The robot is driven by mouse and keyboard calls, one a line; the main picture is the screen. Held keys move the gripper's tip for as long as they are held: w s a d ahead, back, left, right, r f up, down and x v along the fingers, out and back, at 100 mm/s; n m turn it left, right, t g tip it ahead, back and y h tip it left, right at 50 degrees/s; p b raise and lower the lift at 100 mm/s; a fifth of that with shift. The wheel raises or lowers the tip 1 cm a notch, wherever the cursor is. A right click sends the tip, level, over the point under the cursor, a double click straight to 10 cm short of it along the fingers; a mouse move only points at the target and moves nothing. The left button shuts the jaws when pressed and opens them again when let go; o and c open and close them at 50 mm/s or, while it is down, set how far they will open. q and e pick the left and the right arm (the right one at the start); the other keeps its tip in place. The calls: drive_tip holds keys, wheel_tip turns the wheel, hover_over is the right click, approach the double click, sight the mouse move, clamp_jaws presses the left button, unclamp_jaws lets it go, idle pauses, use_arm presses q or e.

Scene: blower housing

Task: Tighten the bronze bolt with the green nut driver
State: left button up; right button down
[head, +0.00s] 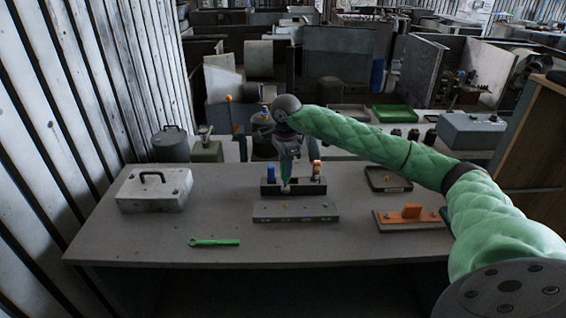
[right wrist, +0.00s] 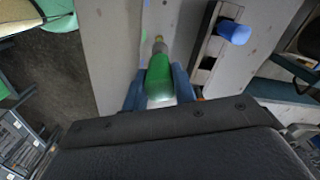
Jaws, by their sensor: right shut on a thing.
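My right gripper (head: 286,172) is shut on the green nut driver (right wrist: 160,78), whose rounded green handle sits between the blue fingers in the right wrist view. In the head view the driver (head: 285,186) hangs roughly upright at the black rack, beside a blue-handled tool (head: 270,172); whether its tip is clear of the rack I cannot tell. A grey block (head: 318,211) lies in front of the rack. A small bronze-coloured spot (head: 285,206) on its top looks like the bronze bolt, too small to be sure. My left gripper is not in view.
The black rack (head: 305,187) also holds an orange-topped tool (head: 316,169). A green wrench (head: 214,242) lies at the front left. A grey toolbox (head: 130,192) stands left. A dark tray (head: 371,187) and an orange-handled board (head: 385,222) lie right. The left-middle table is clear.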

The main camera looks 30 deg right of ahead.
drive_tip(key=shift+s+f, duration=0.2)
drive_tip(key=shift+f, duration=0.4)
drive_tip(key=shift+w+f, duration=0.25)
drive_tip(key=shift+f, duration=0.9)
drive_tip(key=shift+s+f+b, duration=0.15)
drive_tip(key=shift+f+b, duration=0.2)
drive_tip(key=shift+b, duration=0.4)
drive_tip(key=shift+f, duration=0.35)
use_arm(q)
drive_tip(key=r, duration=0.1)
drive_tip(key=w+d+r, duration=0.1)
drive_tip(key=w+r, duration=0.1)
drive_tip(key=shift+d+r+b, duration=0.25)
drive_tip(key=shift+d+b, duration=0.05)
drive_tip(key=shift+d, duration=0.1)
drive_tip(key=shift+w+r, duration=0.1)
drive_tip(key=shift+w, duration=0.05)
use_arm(e)
drive_tip(key=shift+f, duration=0.1)
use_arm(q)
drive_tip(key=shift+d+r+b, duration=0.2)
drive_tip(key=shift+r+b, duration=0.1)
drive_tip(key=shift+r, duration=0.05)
use_arm(e)
drive_tip(key=shift+f, duration=0.1)
